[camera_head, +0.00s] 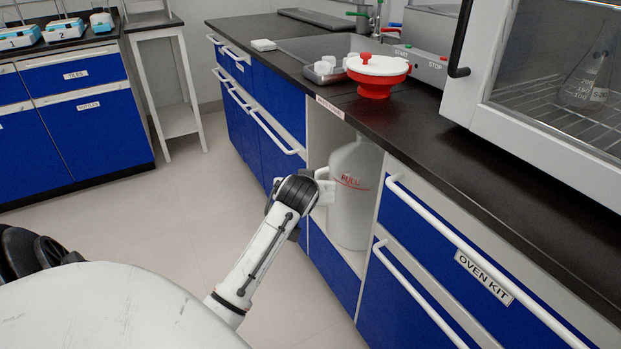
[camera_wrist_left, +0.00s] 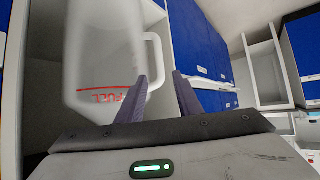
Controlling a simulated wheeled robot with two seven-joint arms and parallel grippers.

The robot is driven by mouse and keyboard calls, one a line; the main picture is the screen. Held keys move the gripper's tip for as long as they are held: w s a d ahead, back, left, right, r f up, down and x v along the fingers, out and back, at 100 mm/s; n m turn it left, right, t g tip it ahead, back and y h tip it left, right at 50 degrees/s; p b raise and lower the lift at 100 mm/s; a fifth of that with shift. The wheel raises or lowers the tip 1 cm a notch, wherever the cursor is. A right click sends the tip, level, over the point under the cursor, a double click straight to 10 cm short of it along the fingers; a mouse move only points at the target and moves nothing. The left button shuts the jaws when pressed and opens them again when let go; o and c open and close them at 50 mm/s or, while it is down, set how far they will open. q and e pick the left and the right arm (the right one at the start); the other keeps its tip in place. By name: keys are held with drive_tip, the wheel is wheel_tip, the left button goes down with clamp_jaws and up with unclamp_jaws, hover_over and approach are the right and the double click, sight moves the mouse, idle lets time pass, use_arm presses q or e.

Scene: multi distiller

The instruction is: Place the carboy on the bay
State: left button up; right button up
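The carboy (camera_head: 352,215) is a translucent white jug with a red FULL line. It stands upright inside the bay (camera_head: 318,135), an open white niche between the blue cabinets under the counter. My left gripper (camera_head: 322,187) is at the carboy's handle side, at about the height of the FULL mark. In the left wrist view the carboy (camera_wrist_left: 100,50) appears upside down in its lettering. Its handle (camera_wrist_left: 155,55) lies just beyond the fingertips, near the left finger. The fingers (camera_wrist_left: 161,77) are apart with a gap between them. My right gripper is out of view.
A red and white funnel lid (camera_head: 377,75) sits on the black counter above the bay. A glass-fronted oven (camera_head: 555,80) is at right. Drawer handles (camera_head: 470,255) stick out beside the bay. Open floor (camera_head: 180,235) lies to the left.

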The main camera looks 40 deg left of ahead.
use_arm(q)
drive_tip(key=s+d+f+m+h, duration=0.2)
drive_tip(key=s+d+f, duration=0.2)
drive_tip(key=d, duration=0.2)
drive_tip(key=s+d+f+m+t+h, duration=0.1)
drive_tip(key=s+d+f+m, duration=0.15)
drive_tip(key=d, duration=0.45)
drive_tip(key=s+d+f+m+h, duration=0.2)
drive_tip(key=s+d+f, duration=0.2)
drive_tip(key=s+d, duration=0.15)
drive_tip(key=s+d+f+m+h, duration=0.2)
drive_tip(key=s+d+h, duration=0.3)
drive_tip(key=s+d, duration=0.7)
drive_tip(key=d, duration=0.3)
drive_tip(key=shift+s+d+f+m, duration=0.2)
drive_tip(key=shift+s+d+m, duration=0.05)
drive_tip(key=shift+s+m, duration=0.1)
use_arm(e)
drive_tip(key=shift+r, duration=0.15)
